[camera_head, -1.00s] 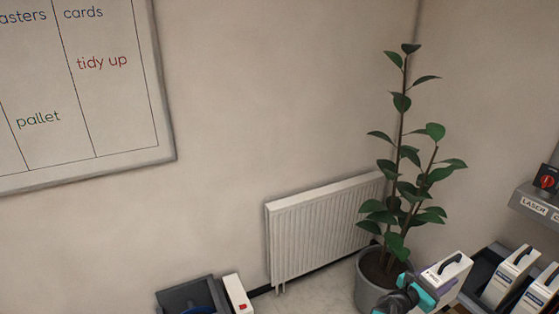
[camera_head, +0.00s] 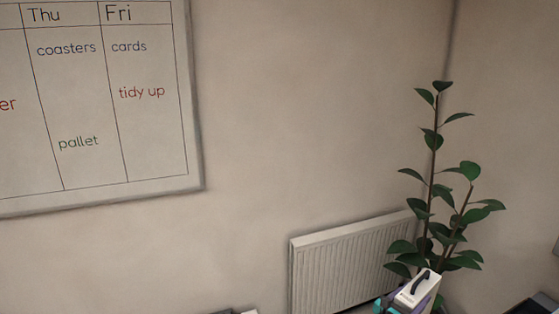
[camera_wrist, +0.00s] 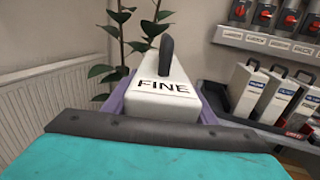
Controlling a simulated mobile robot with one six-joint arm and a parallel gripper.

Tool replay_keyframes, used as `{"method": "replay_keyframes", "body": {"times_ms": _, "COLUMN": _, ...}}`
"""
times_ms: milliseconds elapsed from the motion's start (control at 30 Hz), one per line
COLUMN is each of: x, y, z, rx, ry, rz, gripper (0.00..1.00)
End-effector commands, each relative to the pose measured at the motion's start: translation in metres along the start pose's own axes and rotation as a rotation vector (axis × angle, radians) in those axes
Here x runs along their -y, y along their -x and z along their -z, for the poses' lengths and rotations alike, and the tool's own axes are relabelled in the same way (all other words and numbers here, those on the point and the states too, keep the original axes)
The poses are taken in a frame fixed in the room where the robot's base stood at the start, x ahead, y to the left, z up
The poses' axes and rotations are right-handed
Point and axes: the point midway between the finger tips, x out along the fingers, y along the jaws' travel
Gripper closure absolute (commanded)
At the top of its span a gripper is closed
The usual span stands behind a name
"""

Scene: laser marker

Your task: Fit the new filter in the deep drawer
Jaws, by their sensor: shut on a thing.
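My gripper (camera_head: 388,306) is teal with dark pads and is shut on a filter (camera_head: 424,286). The filter is a white block with a black loop handle on top and purple along its sides. In the wrist view the filter (camera_wrist: 165,100) reads "FINE"; a dark pad and the teal gripper part cover its lower portion. In the head view the gripper and filter are at the bottom edge, in front of the plant, and partly cut off. I cannot make out the deep drawer for certain in either view.
Several white cartridges (camera_wrist: 248,88) stand at the right of the wrist view, under a grey panel (camera_wrist: 265,40) with red knobs. A potted plant (camera_head: 437,190) and a radiator (camera_head: 345,262) stand by the wall. A whiteboard (camera_head: 90,120) hangs at the left. A dark container edge (camera_head: 533,305) shows lower right.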

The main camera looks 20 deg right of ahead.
Motion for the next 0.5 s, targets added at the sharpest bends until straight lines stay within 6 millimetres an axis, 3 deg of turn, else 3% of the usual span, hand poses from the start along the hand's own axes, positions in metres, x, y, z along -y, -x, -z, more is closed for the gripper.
{"method": "replay_keyframes", "body": {"times_ms": 100, "x": -0.03, "y": 0.012, "z": -0.003, "rx": 0.004, "ry": 0.0, "rz": -0.045, "gripper": 1.0}}
{"method": "replay_keyframes", "body": {"times_ms": 500, "x": -0.118, "y": 0.06, "z": -0.011, "rx": 0.004, "ry": -0.002, "rz": -0.173, "gripper": 1.0}}
